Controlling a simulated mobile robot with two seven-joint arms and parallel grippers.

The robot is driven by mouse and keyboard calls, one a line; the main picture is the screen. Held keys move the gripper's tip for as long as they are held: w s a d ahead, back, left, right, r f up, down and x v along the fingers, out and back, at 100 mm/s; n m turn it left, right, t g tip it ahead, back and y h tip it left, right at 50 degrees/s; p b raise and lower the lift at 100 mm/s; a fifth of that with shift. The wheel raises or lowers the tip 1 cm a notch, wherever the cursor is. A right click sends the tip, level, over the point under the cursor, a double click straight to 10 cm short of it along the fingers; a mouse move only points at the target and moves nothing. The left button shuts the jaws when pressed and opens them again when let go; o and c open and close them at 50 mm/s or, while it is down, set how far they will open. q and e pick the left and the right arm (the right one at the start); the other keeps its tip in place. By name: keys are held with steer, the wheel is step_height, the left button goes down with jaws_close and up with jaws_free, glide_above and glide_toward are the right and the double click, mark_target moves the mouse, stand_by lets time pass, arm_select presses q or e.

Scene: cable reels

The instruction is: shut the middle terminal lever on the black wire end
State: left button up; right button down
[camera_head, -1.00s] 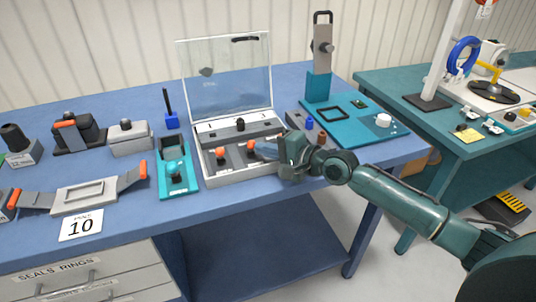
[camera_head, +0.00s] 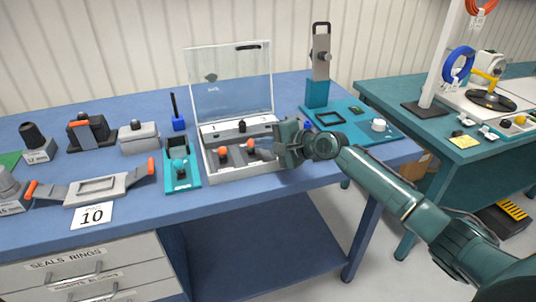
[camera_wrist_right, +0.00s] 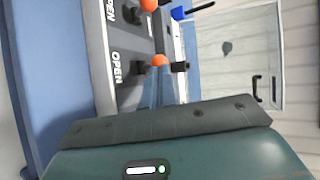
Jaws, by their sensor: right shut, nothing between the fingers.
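A light grey box (camera_head: 211,175) with a raised clear lid (camera_head: 232,85) stands on the blue bench. In it I see two terminal levers with orange knobs, a left one (camera_head: 222,150) and one further right (camera_head: 251,144). The wrist view shows these knobs (camera_wrist_right: 159,60) beside "OPEN" labels. My right gripper (camera_head: 270,149) is shut and empty at the box's right end, just right of the second knob. It hides that end, so any third lever cannot be seen. I cannot make out the black wire end. My left gripper is out of view.
A teal fixture (camera_head: 182,172) stands close left of the box. A teal plate (camera_head: 360,128) with an upright post lies to its right. A grey tray with orange-ended handles (camera_head: 95,187) is at the left. A second bench (camera_head: 470,165) stands at the right.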

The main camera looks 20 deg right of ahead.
steer(key=shift+w+r, duration=0.3)
steer(key=shift+r, duration=0.05)
steer(key=shift+w+a+p, duration=0.1)
steer(key=shift+w+p, duration=0.35)
steer(key=shift+w, duration=0.1)
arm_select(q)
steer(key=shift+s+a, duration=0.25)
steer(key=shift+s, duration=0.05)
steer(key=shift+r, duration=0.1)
arm_select(e)
steer(key=shift+r, duration=0.2)
arm_select(q)
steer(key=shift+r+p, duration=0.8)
steer(key=shift+p, duration=0.1)
arm_select(e)
steer(key=shift+r, duration=0.7)
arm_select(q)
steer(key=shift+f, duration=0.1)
